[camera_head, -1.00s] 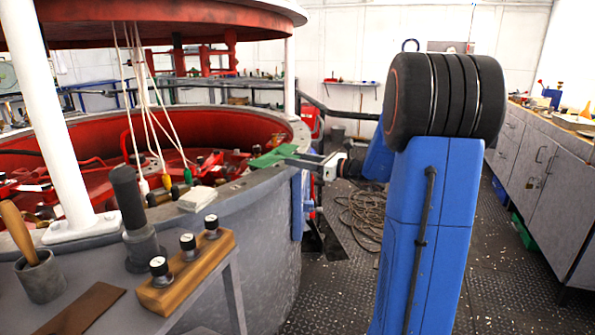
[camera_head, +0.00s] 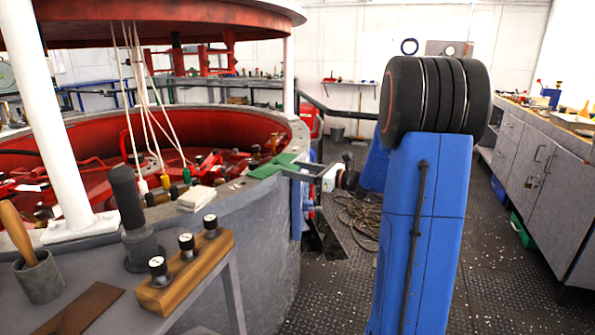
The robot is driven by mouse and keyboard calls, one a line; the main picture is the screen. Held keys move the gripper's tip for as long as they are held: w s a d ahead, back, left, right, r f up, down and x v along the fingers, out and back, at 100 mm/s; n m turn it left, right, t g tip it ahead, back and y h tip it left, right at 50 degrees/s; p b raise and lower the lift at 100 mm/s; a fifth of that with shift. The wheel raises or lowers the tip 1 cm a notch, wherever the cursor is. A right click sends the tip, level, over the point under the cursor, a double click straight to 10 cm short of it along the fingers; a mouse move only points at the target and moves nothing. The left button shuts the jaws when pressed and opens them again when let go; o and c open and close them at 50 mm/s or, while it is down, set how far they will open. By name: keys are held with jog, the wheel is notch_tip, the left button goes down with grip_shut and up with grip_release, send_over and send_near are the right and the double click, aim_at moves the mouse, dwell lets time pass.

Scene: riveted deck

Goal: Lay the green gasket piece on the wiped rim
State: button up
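The green gasket piece (camera_head: 272,166) is a flat green strip. It lies on the grey rim (camera_head: 236,188) of the big round tank, at the rim's right side. My gripper (camera_head: 291,168) is at the right end of the piece, reaching in from the right just outside the tank wall. Its two grey fingers look spread apart, with a gap between them. The fingertips are at the edge of the piece, and I cannot tell whether they touch it. My blue arm link with its black joint stands in front at right.
White cords (camera_head: 150,110) hang over the tank. A coiled hose (camera_head: 360,218) lies on the deck.

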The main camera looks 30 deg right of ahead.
jog(key=shift+r, duration=0.15)
jog(key=v, duration=1.2)
jog(key=s+a+f+n+g, duration=0.3)
jog(key=s+a+n+g, duration=0.3)
jog(key=a, duration=0.7)
jog(key=s+a+f+n+g, duration=0.2)
jog(key=s+a+n+g, duration=0.2)
jog(key=s+a+n, duration=0.65)
jog(key=s+a+f+n+h, duration=0.1)
jog(key=s+f+n+h, duration=0.3)
jog(key=s+n+h, duration=0.5)
jog(key=shift+s+a+n+h, duration=0.2)
jog(key=shift+s+n+h, duration=0.1)
jog(key=shift+s+n, duration=1.8)
jog(key=shift+f, duration=0.1)
